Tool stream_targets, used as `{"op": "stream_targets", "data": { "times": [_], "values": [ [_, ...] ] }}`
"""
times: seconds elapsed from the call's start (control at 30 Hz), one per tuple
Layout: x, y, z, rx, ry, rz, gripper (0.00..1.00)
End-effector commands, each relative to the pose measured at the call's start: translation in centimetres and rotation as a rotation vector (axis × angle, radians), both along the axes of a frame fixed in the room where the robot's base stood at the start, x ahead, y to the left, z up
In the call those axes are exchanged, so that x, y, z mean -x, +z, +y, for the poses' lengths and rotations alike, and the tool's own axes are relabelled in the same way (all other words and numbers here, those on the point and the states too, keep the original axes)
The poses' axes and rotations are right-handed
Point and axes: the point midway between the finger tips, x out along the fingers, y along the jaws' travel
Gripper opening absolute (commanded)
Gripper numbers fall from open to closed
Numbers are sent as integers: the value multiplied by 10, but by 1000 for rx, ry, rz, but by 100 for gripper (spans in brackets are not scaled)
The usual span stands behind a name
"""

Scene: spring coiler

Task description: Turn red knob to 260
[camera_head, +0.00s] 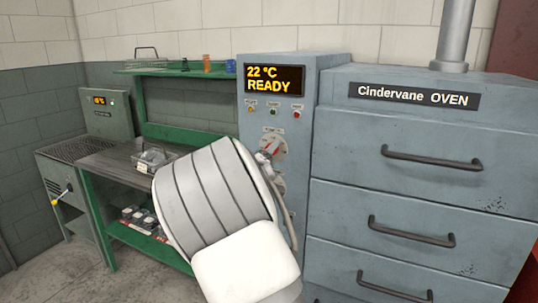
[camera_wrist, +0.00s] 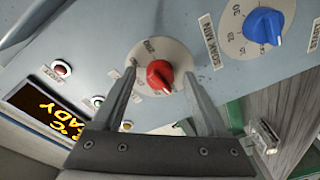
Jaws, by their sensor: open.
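The red knob (camera_wrist: 159,75) sits on a pale round dial in the wrist view, with its pointer toward the lower right of that picture. The dial numbers are too small to read surely. My gripper (camera_wrist: 158,77) is open, with one finger on each side of the red knob and a gap showing on both sides. In the head view the dial (camera_head: 273,145) shows on the oven's control panel, partly covered by my gripper and arm. The display (camera_head: 274,79) reads 22 °C READY.
A blue knob (camera_wrist: 263,26) sits on a second dial beside the red one, marked soak min. Several small buttons (camera_wrist: 62,68) line the panel near the display. The oven drawers (camera_head: 430,160) with dark handles stand right. A green workbench (camera_head: 150,172) stands left.

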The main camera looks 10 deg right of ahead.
Motion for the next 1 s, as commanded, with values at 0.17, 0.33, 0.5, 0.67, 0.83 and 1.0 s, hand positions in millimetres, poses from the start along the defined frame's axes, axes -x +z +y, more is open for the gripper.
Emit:
{"op": "stream_targets", "data": {
  "times": [0.17,0.33,0.5,0.67,0.83,1.0],
  "values": [
    [0,0,0,0,0,0,53],
    [0,0,0,0,0,0,23],
    [0,0,0,0,0,0,0],
    [0,0,0,-4,0,-2,0],
    [0,-1,0,-35,-1,-25,0],
    [0,-2,0,-108,-1,-78,0]
  ]
}}
